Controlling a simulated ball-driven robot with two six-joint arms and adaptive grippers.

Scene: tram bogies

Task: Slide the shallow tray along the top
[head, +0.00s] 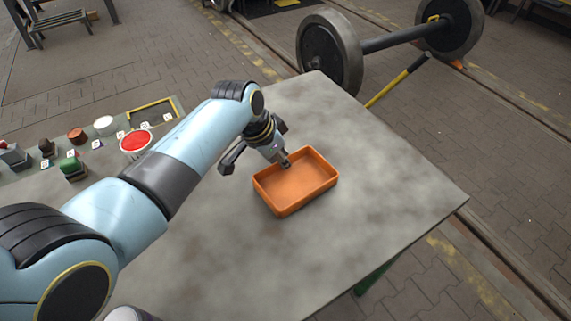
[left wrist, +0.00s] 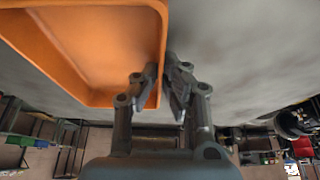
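The shallow tray (head: 297,184) is orange, rectangular and empty. It lies on the grey tabletop (head: 390,190). My left gripper (head: 286,163) reaches down to the tray's back rim. In the left wrist view my left gripper (left wrist: 161,72) straddles a wall of the tray (left wrist: 100,50) near a corner. One finger is inside the tray and the other outside, both close against the wall, with the wall between them. The very tips are partly hidden in the head view. My right gripper is not in view.
A control panel with a red button (head: 135,141), a green switch (head: 73,166) and other knobs lies at the left. The tabletop right of and in front of the tray is clear, ending at a right corner. A wheelset (head: 385,42) stands on the floor beyond.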

